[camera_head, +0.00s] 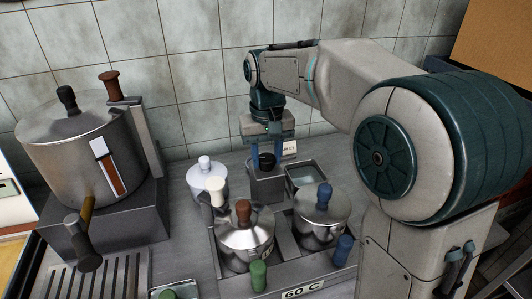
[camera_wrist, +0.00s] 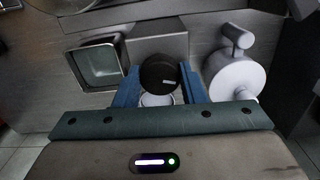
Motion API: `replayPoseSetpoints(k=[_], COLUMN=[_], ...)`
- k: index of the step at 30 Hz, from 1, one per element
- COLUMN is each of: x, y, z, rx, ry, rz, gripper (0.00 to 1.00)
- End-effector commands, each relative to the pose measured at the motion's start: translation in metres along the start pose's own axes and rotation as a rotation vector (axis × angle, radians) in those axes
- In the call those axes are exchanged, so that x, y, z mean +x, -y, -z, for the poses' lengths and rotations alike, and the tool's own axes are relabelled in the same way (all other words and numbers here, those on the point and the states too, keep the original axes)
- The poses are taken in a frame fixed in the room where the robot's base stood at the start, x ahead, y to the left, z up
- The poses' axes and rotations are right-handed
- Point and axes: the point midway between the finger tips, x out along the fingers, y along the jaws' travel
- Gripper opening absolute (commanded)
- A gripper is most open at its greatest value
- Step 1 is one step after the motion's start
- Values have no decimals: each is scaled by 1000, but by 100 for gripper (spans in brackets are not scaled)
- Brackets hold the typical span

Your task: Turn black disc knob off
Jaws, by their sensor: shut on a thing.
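The black disc knob (camera_wrist: 159,72) sits between the two blue fingers of my gripper (camera_wrist: 160,88) in the wrist view, with a small light mark on its face. In the head view, the black knob (camera_head: 267,160) shows at the back of the counter, on a grey metal block, partly covered by the fingers. My gripper (camera_head: 267,155) points down there and is shut on the knob. The grey block (camera_head: 266,186) stands under it. A pale ring shows below the knob in the wrist view.
A white pot (camera_head: 205,182) stands left of the block and a square metal basin (camera_head: 306,175) right of it. Steel pots with brown (camera_head: 246,240) and blue (camera_head: 322,215) knobs stand in front. A large steamer pot (camera_head: 82,150) is at left; a tiled wall is behind.

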Motion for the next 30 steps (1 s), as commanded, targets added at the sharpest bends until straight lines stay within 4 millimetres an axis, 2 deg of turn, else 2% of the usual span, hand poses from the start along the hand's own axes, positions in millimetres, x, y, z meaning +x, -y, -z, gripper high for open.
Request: replayPoseSetpoints(k=[9,21,22,24,30], x=[-2,-1,-1,-1,-1], y=[0,0,0,0,0], z=[0,1,1,0,0], rx=[-257,-290,-290,-290,-289], ry=[-2,-3,-3,-3,-1], rz=[0,0,0,0,0], gripper=[14,14,45,59,59])
